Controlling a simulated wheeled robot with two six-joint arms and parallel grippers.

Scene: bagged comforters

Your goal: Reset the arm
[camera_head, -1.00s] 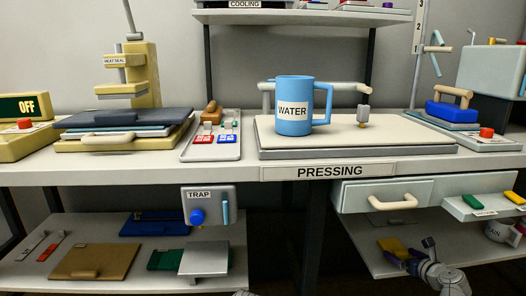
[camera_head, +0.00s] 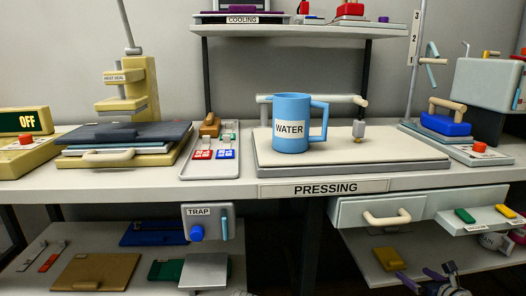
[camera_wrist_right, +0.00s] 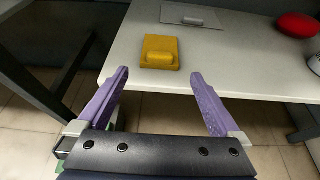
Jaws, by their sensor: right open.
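My right gripper (camera_head: 428,274) shows at the bottom right of the head view, with its purple fingers apart. It is low, in front of the lower shelf under the pressing table. In the right wrist view my right gripper (camera_wrist_right: 160,75) is open, with nothing between its fingers. A yellow block with a raised handle (camera_wrist_right: 159,53) lies on the pale shelf just beyond the fingertips, apart from them. The same yellow block (camera_head: 389,259) shows above the gripper in the head view. My left gripper cannot be made out.
The white shelf (camera_wrist_right: 225,70) has its front edge close to my fingers, and a dark post (camera_wrist_right: 40,85) stands at left. A red object (camera_wrist_right: 297,25) lies at the right. Above are the drawer (camera_head: 375,211), the pressing table (camera_head: 420,178) and the blue WATER mug (camera_head: 290,112).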

